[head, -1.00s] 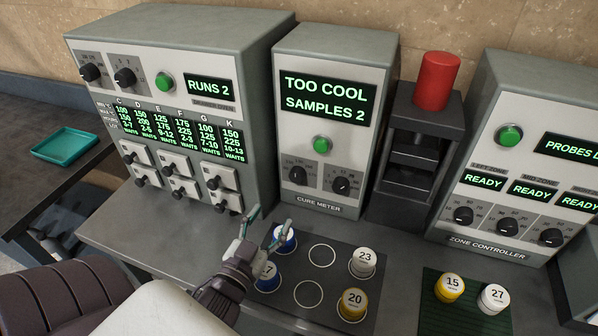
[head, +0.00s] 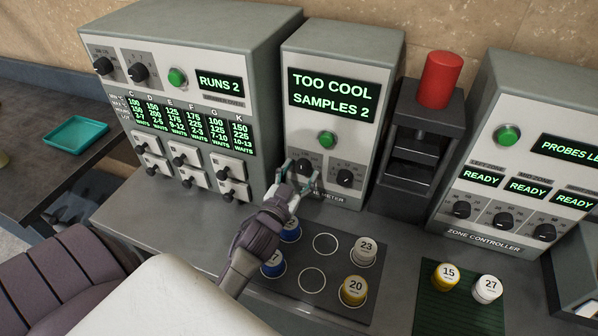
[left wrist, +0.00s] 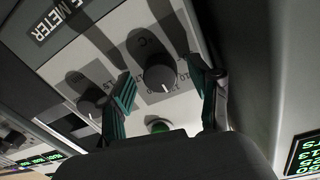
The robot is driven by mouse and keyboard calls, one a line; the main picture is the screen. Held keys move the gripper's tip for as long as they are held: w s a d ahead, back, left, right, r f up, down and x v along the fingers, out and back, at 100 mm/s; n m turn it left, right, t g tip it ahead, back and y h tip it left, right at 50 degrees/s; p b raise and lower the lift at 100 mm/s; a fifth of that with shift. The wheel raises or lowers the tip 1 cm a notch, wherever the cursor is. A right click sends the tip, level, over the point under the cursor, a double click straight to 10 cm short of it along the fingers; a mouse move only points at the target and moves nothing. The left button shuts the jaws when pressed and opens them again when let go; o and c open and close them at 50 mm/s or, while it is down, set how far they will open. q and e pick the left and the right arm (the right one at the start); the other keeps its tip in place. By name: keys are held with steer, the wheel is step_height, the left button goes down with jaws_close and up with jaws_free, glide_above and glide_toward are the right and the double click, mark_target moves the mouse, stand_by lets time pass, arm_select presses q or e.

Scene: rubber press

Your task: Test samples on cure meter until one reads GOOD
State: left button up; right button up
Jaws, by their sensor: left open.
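The cure meter (head: 335,65) stands in the middle of the bench and reads TOO COOL, SAMPLES 2. It has a green button (head: 327,140), a left knob (left wrist: 155,72) and a right knob (head: 345,178). My left gripper (head: 302,172) is open in front of the left knob. In the left wrist view its fingers (left wrist: 163,88) are spread on either side of that knob; whether they touch it I cannot tell. Sample pots 23 (head: 366,250), 20 (head: 354,290) and two blue-sided ones, one marked 7 (head: 272,265), stand on a grey mat (head: 335,265). My right gripper is out of view.
The oven unit (head: 190,40) reading RUNS 2 is at left, with several small doors. A press with a red cylinder (head: 440,80) stands right of the meter. The zone controller (head: 520,130) shows READY. Pots 15 (head: 447,276) and 27 (head: 487,288) sit on a green mat (head: 430,310).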

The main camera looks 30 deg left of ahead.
arm_select(q)
steer(key=shift+c, duration=0.9)
steer(key=c, duration=1)
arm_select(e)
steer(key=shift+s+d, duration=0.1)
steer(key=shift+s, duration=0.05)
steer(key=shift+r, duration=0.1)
arm_select(q)
steer(key=shift+m, duration=0.4)
steer(key=m+p, duration=0.1)
steer(key=m, duration=0.1)
steer(key=shift+r+m, duration=0.1)
steer(key=shift+m, duration=0.2)
steer(key=m+p, duration=0.1)
steer(key=m, duration=0.4)
steer(key=shift+g, duration=0.3)
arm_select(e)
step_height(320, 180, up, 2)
